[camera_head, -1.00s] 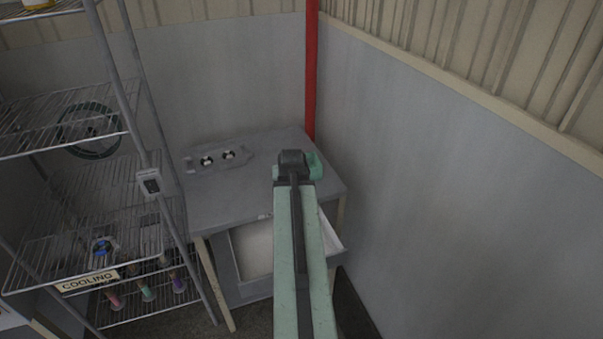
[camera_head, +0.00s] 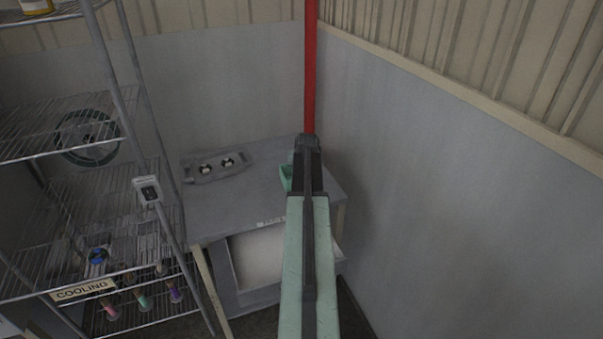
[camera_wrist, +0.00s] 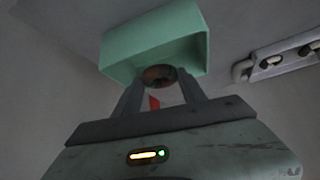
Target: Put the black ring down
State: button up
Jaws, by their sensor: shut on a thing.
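A small round thing (camera_wrist: 158,76) with a dark rim and a brownish middle sits between my fingertips in the wrist view; it looks like the black ring, but the light is dim. My gripper (camera_wrist: 160,82) is shut on it. A mint-green open box (camera_wrist: 125,52) is just beyond the fingertips. In the head view my gripper (camera_head: 307,145) is above the back right of the grey table (camera_head: 235,205), and its fingers and the ring are hidden by my arm. The green box (camera_head: 286,178) shows partly, left of my wrist.
A grey fixture with two black-and-white round parts (camera_head: 217,166) lies on the table's back left. An open white drawer (camera_head: 258,258) juts out below the tabletop. A wire shelf rack (camera_head: 130,75) stands left. A red post (camera_head: 310,70) and walls close in behind and right.

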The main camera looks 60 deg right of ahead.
notch_tip(320, 180, down, 3)
jog(key=shift+f+b, duration=0.2)
jog(key=shift+b, duration=0.9)
jog(key=shift+f+b, duration=0.65)
jog(key=o, duration=1.3)
jog(key=shift+o, duration=0.2)
jog(key=shift+r, duration=0.15)
jog(key=shift+r+p, duration=0.2)
jog(key=shift+p, duration=0.15)
jog(key=p+v, duration=1)
jog(key=v, duration=0.2)
jog(key=shift+r, duration=0.35)
